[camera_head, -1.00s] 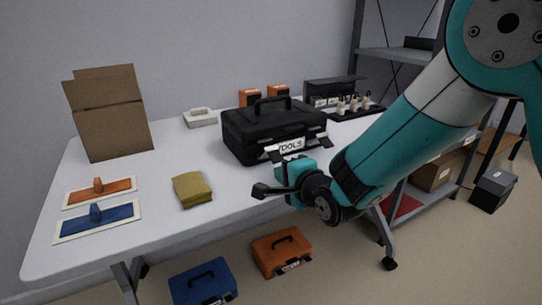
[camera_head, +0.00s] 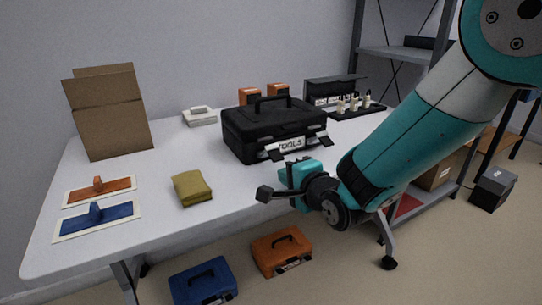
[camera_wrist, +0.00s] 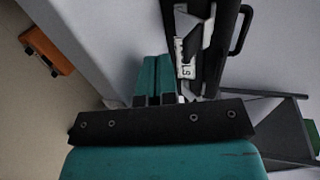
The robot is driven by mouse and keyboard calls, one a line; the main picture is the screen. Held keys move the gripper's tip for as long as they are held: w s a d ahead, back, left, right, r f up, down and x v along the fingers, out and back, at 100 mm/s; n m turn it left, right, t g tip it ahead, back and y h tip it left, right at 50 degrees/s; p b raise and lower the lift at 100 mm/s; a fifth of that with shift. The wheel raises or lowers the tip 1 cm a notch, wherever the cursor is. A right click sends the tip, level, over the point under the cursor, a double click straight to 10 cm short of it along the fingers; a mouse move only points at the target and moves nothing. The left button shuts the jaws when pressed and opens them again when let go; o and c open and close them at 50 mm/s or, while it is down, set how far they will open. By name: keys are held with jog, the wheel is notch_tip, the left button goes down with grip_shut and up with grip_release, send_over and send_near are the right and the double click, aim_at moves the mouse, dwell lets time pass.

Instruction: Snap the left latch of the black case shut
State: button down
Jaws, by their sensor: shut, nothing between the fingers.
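The black case (camera_head: 245,138) stands on the table with its lid down, handle on top and a TOOLS label (camera_head: 291,144) on its front. Its left latch (camera_head: 277,156) sticks out from the front, not flat against it. The right latch (camera_head: 322,140) also stands out. My gripper (camera_head: 286,174) is shut and empty, in front of and below the left latch, with a gap visible between. In the wrist view, the shut teal fingers (camera_wrist: 152,72) lie beside the case front (camera_wrist: 211,55), apart from the label (camera_wrist: 185,70); a pale latch shows above it.
A folded olive cloth (camera_head: 192,188), blue float (camera_head: 98,216) and orange float (camera_head: 98,190) lie left on the table (camera_head: 160,235). A cardboard box (camera_head: 108,115) stands behind them. An open dark box (camera_head: 335,91) is right of the case. Blue and orange cases stand on the floor.

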jog(key=shift+s+d+b, duration=0.2)
jog(key=shift+s+d, duration=0.5)
jog(key=shift+s, duration=0.3)
jog(key=shift+s+d+b, duration=0.15)
jog(key=shift+s+d, duration=0.5)
jog(key=shift+s, duration=0.3)
jog(key=s+d+r+n+g+h, duration=0.1)
jog(key=s+d+r+n+g, duration=0.1)
jog(key=s+d+n+g, duration=0.35)
jog(key=s+d+r+n+g+h, duration=0.25)
jog(key=s+n, duration=0.45)
jog(key=s, duration=0.4)
jog(key=s+d+r+n+g+h, duration=0.1)
jog(key=s+d+r+n+g, duration=0.1)
jog(key=s+d+n+g, duration=0.45)
notch_tip(320, 180, up, 27)
jog(key=s+a+t+p, duration=0.1)
jog(key=s+t+p, duration=0.1)
jog(key=p, duration=2.4)
jog(key=shift+s+a+m, duration=0.15)
jog(key=shift+s+m, duration=0.05)
jog(key=shift+m, duration=0.2)
jog(key=shift+f, duration=0.1)
